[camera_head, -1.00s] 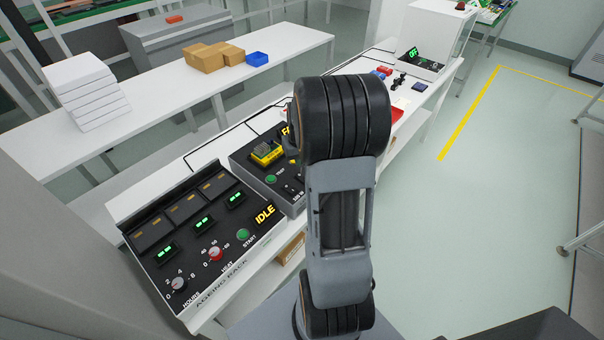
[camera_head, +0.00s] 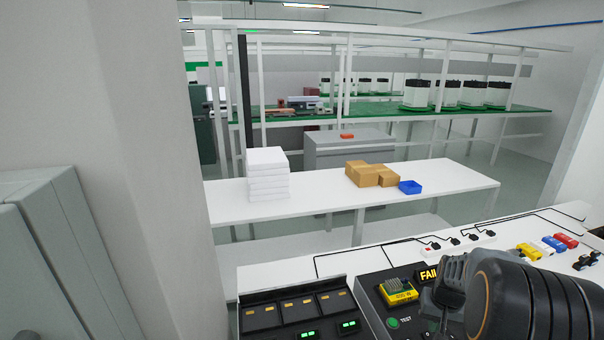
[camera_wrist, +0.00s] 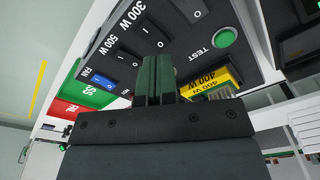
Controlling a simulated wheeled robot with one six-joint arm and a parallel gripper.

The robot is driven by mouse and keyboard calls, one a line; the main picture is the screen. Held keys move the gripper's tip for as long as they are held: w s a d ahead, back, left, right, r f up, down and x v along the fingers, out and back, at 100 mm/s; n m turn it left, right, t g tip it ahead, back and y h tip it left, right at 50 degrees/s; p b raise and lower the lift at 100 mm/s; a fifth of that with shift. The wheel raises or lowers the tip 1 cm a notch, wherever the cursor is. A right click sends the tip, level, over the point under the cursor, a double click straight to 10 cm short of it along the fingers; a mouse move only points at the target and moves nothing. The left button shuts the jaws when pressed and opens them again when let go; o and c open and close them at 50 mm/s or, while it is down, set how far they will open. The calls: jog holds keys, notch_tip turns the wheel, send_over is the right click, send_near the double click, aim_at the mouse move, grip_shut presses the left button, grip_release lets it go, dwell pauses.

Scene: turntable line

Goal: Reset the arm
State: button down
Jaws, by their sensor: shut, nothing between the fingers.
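My arm (camera_head: 530,300) shows at the lower right of the head view. In the wrist view my gripper (camera_wrist: 157,75) has its two dark green fingers together with nothing between them. The fingers appear in front of the black test panel, whose green TEST button (camera_wrist: 224,37) and rocker switches (camera_wrist: 118,65) show. A yellow unit marked 400 W (camera_wrist: 212,80) sits at the panel beside the fingers, partly hidden by the gripper. In the head view this yellow unit (camera_head: 398,293) sits on the tester, left of a lit FAIL display (camera_head: 428,274).
The ageing rack (camera_head: 297,312) stands left of the tester on the white bench (camera_head: 290,272). Several coloured units (camera_head: 548,246) lie at the right. A rear table (camera_head: 330,195) holds white boxes (camera_head: 267,175), cardboard boxes (camera_head: 370,174) and a blue bin (camera_head: 410,187). Green and red areas (camera_wrist: 85,97) show in the wrist view.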

jog(key=s+a+r+n+t, duration=0.1)
jog(key=s+a+r, duration=0.4)
jog(key=a, duration=0.5)
jog(key=s+a+r+n+t, duration=0.2)
jog(key=s+a+r+n, duration=0.1)
jog(key=s+a+r, duration=0.2)
jog(key=a+r, duration=0.2)
jog(key=a, duration=0.2)
jog(key=shift+a+r+n+t, duration=0.3)
jog(key=shift+a+r, duration=0.05)
jog(key=w+d+f+n+g+p, duration=0.1)
jog(key=w+d+n, duration=0.4)
jog(key=d+n, duration=0.5)
jog(key=w+d+f+n+g+p, duration=0.1)
jog(key=w+d+n, duration=0.4)
jog(key=d+n, duration=0.5)
notch_tip(320, 180, down, 2)
jog(key=shift+d+f+g+p, duration=0.2)
jog(key=shift+d+g+p, duration=0.2)
jog(key=shift+g, duration=0.1)
